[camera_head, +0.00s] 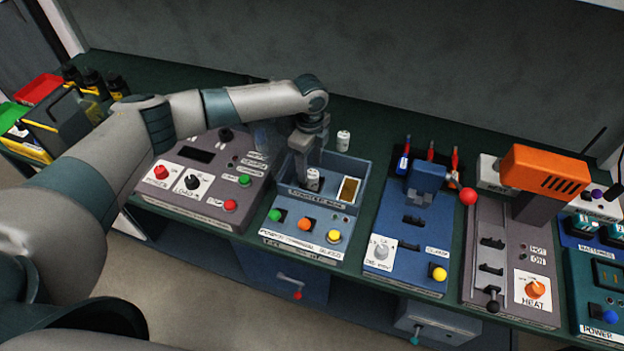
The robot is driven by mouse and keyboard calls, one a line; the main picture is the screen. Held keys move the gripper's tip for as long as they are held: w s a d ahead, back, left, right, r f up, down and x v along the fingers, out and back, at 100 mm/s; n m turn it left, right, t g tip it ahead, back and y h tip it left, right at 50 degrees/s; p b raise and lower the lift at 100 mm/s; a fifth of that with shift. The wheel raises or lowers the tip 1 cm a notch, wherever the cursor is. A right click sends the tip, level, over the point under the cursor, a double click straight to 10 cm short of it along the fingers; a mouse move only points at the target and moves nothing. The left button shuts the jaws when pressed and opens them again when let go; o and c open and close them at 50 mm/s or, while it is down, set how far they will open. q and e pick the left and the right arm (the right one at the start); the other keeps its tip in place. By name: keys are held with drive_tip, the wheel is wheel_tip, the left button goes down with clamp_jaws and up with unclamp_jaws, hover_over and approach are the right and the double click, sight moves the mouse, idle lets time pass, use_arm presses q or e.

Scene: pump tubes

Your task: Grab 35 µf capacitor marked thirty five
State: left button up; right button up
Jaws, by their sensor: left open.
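A small white cylindrical capacitor (313,180) stands upright in the blue counter box (335,222). Dark marks show on it, but they are too small to read. A second white cylinder (343,141) stands on the bench behind the box; its marking is also unreadable. My left gripper (307,165) points down over the box, with its fingers at the capacitor inside. It is open, and part of the capacitor's upper side is close to or behind the fingers. My right gripper is not in view.
A grey panel (205,185) with knobs stands left of the box. A blue fixture (412,235) with a red ball lever stands right, then a heat station (510,270) with an orange top. Black bottles (92,80) and bins stand far left.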

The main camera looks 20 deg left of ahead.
sight(312, 173)
use_arm(q)
drive_tip(key=shift+d+f+p, duration=0.1)
drive_tip(key=shift+f+p, duration=0.5)
wheel_tip(312, 173, down, 3)
drive_tip(key=shift+w+d+r+p, duration=0.1)
drive_tip(key=shift+p, duration=0.55)
drive_tip(key=shift+f, duration=0.45)
drive_tip(key=shift+c, duration=0.4)
drive_tip(key=c, duration=1.1)
drive_tip(key=shift+r, duration=0.1)
